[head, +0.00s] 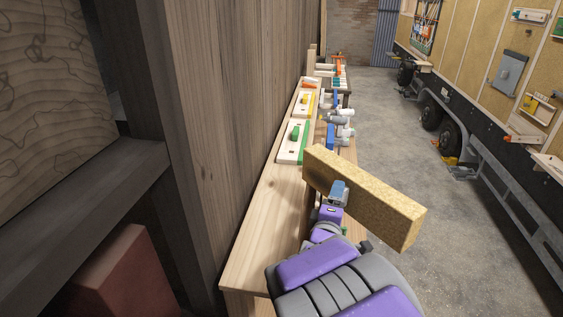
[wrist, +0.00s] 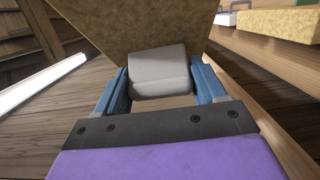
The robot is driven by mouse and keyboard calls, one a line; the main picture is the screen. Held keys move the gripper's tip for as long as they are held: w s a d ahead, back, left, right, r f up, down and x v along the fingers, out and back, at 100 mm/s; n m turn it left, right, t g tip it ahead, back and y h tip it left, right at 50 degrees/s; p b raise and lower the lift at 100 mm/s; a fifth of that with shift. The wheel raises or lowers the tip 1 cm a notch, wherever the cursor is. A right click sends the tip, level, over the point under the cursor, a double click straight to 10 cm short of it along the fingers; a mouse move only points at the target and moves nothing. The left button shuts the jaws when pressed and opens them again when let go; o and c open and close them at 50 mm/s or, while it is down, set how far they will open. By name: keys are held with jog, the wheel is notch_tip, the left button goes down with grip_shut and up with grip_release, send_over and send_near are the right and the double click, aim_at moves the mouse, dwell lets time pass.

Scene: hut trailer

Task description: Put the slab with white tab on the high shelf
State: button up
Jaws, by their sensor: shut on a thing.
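The slab (head: 365,197) is a long, speckled tan board, held tilted in front of the bench in the head view. My gripper (head: 338,192) is at its near face. In the wrist view, the blue fingers of my gripper (wrist: 160,82) are shut on the pale grey-white tab, and the slab (wrist: 140,28) rises above it. A dark wooden shelf (head: 85,195) stands close at the left in the head view. Which of its levels is the high shelf is not clear, as its top is out of view.
A pale block (head: 60,65) sits on the upper board of the shelf, and a red block (head: 128,272) sits below it. A long wooden bench (head: 268,215) carries several white boards and tools. A trailer (head: 480,110) stands at the right.

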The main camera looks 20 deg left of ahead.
jog(key=s+a, duration=0.1)
jog(key=a, duration=0.5)
jog(key=s+a, duration=0.2)
jog(key=a, duration=0.3)
jog(key=s+a+p, duration=0.1)
jog(key=a, duration=0.5)
jog(key=shift+s+a+f, duration=0.15)
jog(key=shift+a, duration=0.2)
jog(key=shift+d+f, duration=0.2)
jog(key=shift+f, duration=0.4)
jog(key=shift+d+f, duration=0.2)
jog(key=shift+f, duration=0.35)
jog(key=shift+c, duration=0.5)
jog(key=shift+d+f+b, duration=0.2)
jog(key=shift+f+b, duration=0.1)
jog(key=shift+f, duration=0.4)
jog(key=f, duration=0.1)
jog(key=a+f, duration=0.1)
jog(key=f, duration=0.1)
jog(key=o, duration=1)
jog(key=shift+d, duration=0.1)
jog(key=shift+c, duration=0.2)
jog(key=shift+d, duration=0.15)
jog(key=shift+s, duration=0.1)
jog(key=s, duration=0.7)
jog(key=shift+s+d, duration=0.15)
jog(key=shift+d, duration=0.05)
